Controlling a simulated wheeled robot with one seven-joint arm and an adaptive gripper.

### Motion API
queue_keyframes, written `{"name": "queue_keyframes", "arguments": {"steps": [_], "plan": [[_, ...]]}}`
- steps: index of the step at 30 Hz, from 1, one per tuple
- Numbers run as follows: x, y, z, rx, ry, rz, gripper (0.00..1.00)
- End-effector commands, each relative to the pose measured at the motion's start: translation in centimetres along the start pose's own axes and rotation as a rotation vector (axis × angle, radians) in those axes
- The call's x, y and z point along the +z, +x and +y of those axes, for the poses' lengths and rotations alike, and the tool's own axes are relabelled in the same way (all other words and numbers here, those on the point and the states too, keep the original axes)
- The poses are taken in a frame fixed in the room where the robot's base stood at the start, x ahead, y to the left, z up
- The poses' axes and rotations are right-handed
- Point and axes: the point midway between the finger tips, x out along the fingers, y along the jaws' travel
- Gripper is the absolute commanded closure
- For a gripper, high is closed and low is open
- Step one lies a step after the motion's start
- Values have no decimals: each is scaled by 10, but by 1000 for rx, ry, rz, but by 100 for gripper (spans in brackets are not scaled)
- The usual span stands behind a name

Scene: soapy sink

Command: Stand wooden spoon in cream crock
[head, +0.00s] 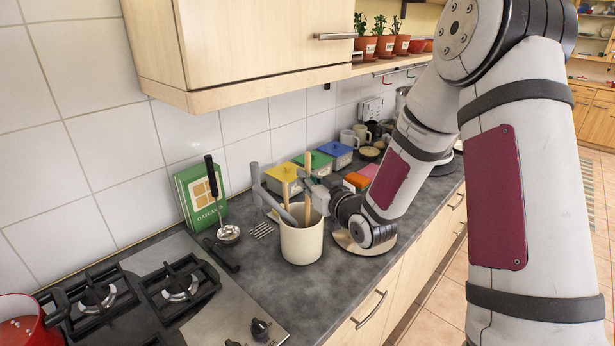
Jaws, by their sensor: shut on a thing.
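The cream crock (301,244) stands upright on the dark counter, right of the hob. The wooden spoon (308,164) is upright, with its light handle rising above the crock and its lower part going down inside the rim. My gripper (305,186) is just above the crock, reaching in from the right, and is shut on the wooden spoon. The spoon's lower end is hidden by the crock wall, so I cannot tell whether it touches the bottom. Grey pieces and another light wooden piece also show at the crock's mouth.
Yellow (283,176), green and blue boxes stand behind my gripper. A round board (362,243) lies right of the crock. A wall cabinet (240,45) overhangs the counter. The gas hob (215,310) is front left.

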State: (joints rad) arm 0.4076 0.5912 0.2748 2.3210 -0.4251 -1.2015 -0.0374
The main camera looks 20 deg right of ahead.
Motion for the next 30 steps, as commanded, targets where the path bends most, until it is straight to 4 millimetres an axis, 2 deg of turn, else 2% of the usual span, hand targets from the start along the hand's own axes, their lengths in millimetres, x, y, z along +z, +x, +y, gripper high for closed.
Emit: {"name": "queue_keyframes", "arguments": {"steps": [21,30], "plan": [[20,2,0,0,1,-1,100],[21,2,0,0,0,0,100]]}}
